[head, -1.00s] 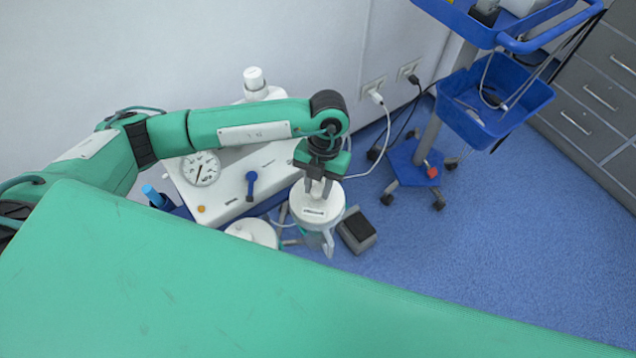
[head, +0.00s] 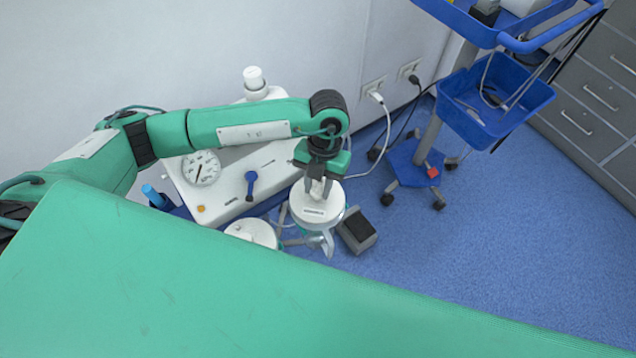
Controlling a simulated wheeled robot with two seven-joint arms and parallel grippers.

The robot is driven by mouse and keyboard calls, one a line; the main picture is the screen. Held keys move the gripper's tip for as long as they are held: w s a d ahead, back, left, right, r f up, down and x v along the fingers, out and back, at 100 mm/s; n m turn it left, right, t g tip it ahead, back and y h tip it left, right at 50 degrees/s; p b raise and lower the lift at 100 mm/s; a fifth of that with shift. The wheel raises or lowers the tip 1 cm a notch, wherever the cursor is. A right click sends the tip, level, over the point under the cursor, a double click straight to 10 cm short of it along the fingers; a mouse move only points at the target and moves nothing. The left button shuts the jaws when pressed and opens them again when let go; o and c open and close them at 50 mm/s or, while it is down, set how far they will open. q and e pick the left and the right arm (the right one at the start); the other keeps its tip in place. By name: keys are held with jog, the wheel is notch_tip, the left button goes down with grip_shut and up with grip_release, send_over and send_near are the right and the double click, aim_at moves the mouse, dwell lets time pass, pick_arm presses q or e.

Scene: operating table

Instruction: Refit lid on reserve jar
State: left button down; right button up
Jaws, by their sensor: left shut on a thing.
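The white round lid (head: 314,213) is at the middle of the head view, directly under my left gripper (head: 319,190). My left gripper points down and is shut on the lid's top. The reserve jar (head: 326,241), clear with a greenish tint, shows below the lid's front edge. The lid appears over the jar's mouth; I cannot tell whether it is fully seated. A second jar with a white lid (head: 252,232) stands to the left, partly hidden by the green table edge. My right gripper is not in view.
The green operating table (head: 220,290) fills the foreground and hides the lower jars. A white suction unit with a gauge (head: 201,168) stands behind the jars. A grey foot pedal (head: 357,231) lies to the right. A blue cart (head: 415,165) stands beyond; open floor is at right.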

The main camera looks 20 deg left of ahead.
pick_arm(q)
jog(key=shift+f+b, duration=0.95)
jog(key=shift+f, duration=0.25)
jog(key=c, duration=1)
grip_release()
jog(key=v, duration=1.4)
jog(key=shift+s, duration=0.1)
